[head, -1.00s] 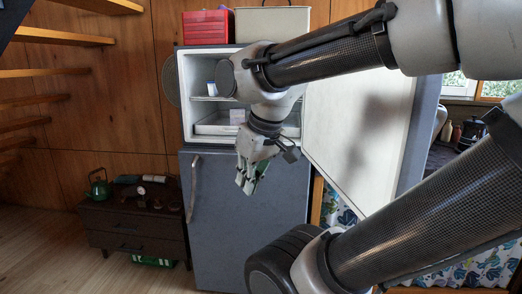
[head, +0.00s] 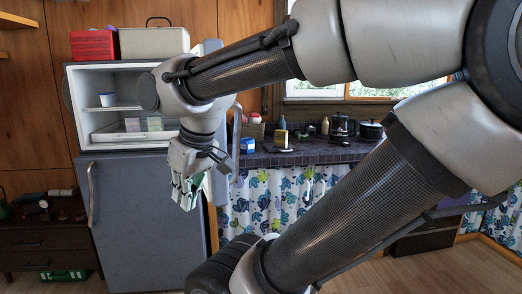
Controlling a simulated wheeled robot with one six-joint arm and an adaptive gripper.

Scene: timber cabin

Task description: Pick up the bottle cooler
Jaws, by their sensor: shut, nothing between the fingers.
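I cannot pick out the bottle cooler with certainty in the head view. My gripper (head: 187,200) is shut and empty, pointing down in front of the right side of the grey fridge (head: 145,215). It hangs below the level of the open freezer compartment (head: 88,85). My arm covers the compartment's right part. Inside it, a small white and blue tub (head: 107,99) stands on the shelf, and small pale boxes (head: 132,125) sit lower down.
The freezer door (head: 218,180) stands open, mostly hidden behind my arm. A dark tiled counter (head: 300,155) with a patterned curtain (head: 262,205) runs right, bearing a dark pot (head: 371,130). A red box (head: 94,44) and beige case (head: 153,41) sit on the fridge. A low cabinet stands left.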

